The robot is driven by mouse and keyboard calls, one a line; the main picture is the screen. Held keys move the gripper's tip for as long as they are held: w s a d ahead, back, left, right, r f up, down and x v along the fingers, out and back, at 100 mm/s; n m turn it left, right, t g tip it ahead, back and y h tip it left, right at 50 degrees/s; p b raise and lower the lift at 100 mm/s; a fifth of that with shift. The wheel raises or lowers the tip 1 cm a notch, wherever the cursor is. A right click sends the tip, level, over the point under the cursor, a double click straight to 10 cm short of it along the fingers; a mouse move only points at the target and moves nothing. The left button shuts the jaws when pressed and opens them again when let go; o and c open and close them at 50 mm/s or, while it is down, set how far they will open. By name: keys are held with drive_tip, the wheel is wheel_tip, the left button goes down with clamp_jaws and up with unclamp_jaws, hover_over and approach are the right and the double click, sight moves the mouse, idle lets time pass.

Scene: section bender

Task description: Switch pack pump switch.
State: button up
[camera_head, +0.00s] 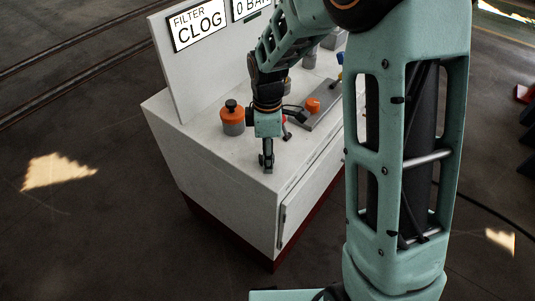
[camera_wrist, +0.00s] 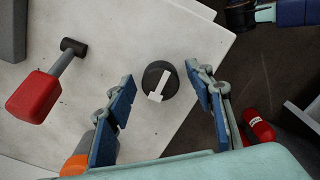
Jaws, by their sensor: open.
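A round dark knob (camera_wrist: 160,82) with a white pointer bar lies on the pale console top in the wrist view. It looks like the pack pump switch, but I can read no label. My gripper (camera_wrist: 160,73) is open, with one blue-padded finger to the left of the knob and one to the right. Both fingers show a gap to the knob in the picture; the height between them is hard to tell. In the camera_head view my gripper (camera_head: 267,164) points down over the console's near corner, and I cannot make out the knob there.
The white console (camera_head: 222,172) carries an orange-topped dark button (camera_head: 232,116) and an orange part (camera_head: 312,105) on a grey plate. A red-handled lever (camera_wrist: 38,95) lies left of the knob in the wrist view. The sign panel (camera_head: 199,27) reads FILTER CLOG.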

drive_tip(key=c, duration=1.2)
drive_tip(key=shift+o, duration=0.2)
drive_tip(key=shift+m, duration=0.4)
drive_tip(key=m, duration=0.5)
drive_tip(key=shift+s+m, duration=0.1)
drive_tip(key=shift+m, duration=0.2)
drive_tip(key=m, duration=0.5)
drive_tip(key=shift+a, duration=0.1)
drive_tip(key=shift+m, duration=0.4)
drive_tip(key=o, duration=1.2)
drive_tip(key=shift+c, duration=0.2)
